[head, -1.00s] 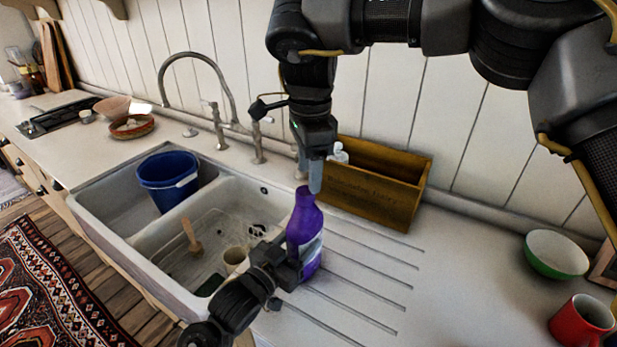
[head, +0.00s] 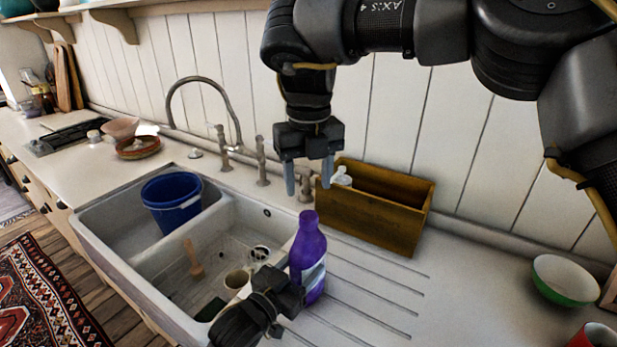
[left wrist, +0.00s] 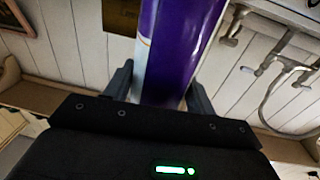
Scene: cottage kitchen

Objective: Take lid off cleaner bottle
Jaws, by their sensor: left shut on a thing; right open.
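The purple cleaner bottle (head: 308,257) stands upright on the ridged drainboard just right of the sink. A purple lid (head: 308,217) sits at its top; whether it is loose I cannot tell. My left gripper (head: 297,286) is shut on the lower body of the bottle from the left. The left wrist view shows the bottle (left wrist: 185,45) between both fingers of the left gripper (left wrist: 162,85). My right gripper (head: 308,178) is open and empty, fingers pointing down, a little above the lid and apart from it.
A wooden box (head: 378,215) with a clear bottle (head: 341,177) stands behind the bottle. The double sink (head: 130,250) holds a blue bucket (head: 172,203). A tap (head: 205,90) rises behind it. A green bowl (head: 566,281) stands at right. The drainboard between is clear.

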